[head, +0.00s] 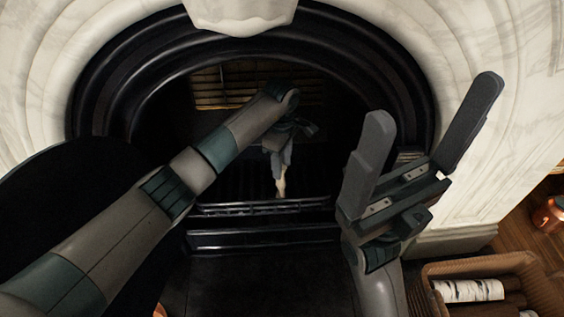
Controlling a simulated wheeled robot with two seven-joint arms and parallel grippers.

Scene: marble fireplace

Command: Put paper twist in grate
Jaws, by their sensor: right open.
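The paper twist (281,186) is a small pale strip inside the dark fireplace, just above the front bar of the grate (262,208). My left gripper (279,166) reaches into the fireplace opening, fingers pointing down. It appears shut on the paper twist, whose lower end sticks out below the fingertips. The upper part of the twist is hidden by the fingers. I cannot tell whether the twist touches the grate. My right gripper (432,115) is open and empty, raised in front of the right side of the fireplace.
A black arched surround (105,88) and white marble (495,150) frame the opening. A wicker basket (535,268) with logs (470,290) stands at the lower right. A copper-coloured object (549,216) is at the right edge. Dark hearth (265,285) lies clear in front of the grate.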

